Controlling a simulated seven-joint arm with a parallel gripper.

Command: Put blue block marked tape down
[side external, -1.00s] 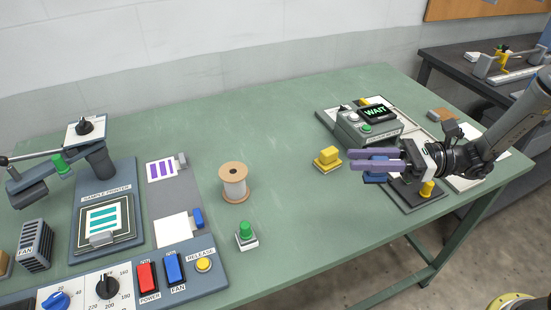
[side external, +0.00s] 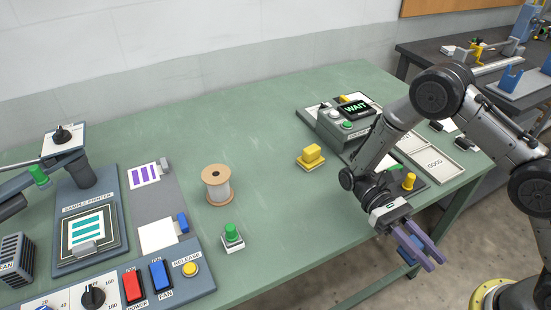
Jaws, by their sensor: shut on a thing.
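My gripper (side external: 435,262) has long purple fingers. It is at the right in the side external view, pointing down to the lower right, near or past the table's front edge. It is shut on a blue block (side external: 406,256), which shows partly at the left side of the fingers. The fingers hide the rest of the block, and no tape marking on it can be read. The block appears held in the air with the floor behind it.
A yellow block (side external: 311,157) sits on the green table (side external: 265,200), left of a control box with a "WAIT" display (side external: 356,107). A yellow knob (side external: 409,181) stands behind my gripper. A spool (side external: 217,186) and green button (side external: 232,233) are farther left. The table's middle is clear.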

